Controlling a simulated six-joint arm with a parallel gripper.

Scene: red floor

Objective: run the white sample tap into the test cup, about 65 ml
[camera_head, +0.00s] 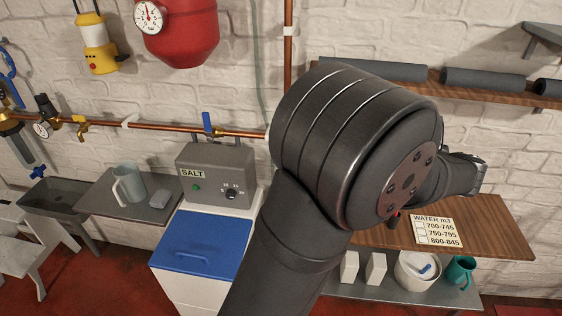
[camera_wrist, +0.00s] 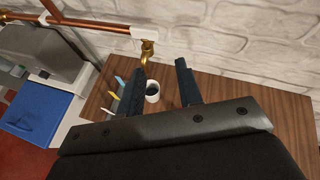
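In the wrist view a brass tap (camera_wrist: 147,52) hangs from the copper pipe, with a white part (camera_wrist: 145,32) at its top. I cannot tell whether the white part is its handle or whether water runs. A small white cup (camera_wrist: 152,95) with a dark inside stands on the wooden shelf below the tap, partly behind my left finger. I cannot make out a level in it. My gripper (camera_wrist: 161,66) is open, its two black fingers apart and pointing towards the wall, with nothing held between them. In the head view my arm hides the tap, the cup and the fingers.
Small blue, yellow and green items (camera_wrist: 113,95) lie left of the cup. A WATER m3 card (camera_head: 432,231) lies on the wooden shelf (camera_head: 495,225). The SALT unit (camera_head: 217,170) with a blue lid (camera_head: 200,245) stands left. The shelf right of my fingers looks clear.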

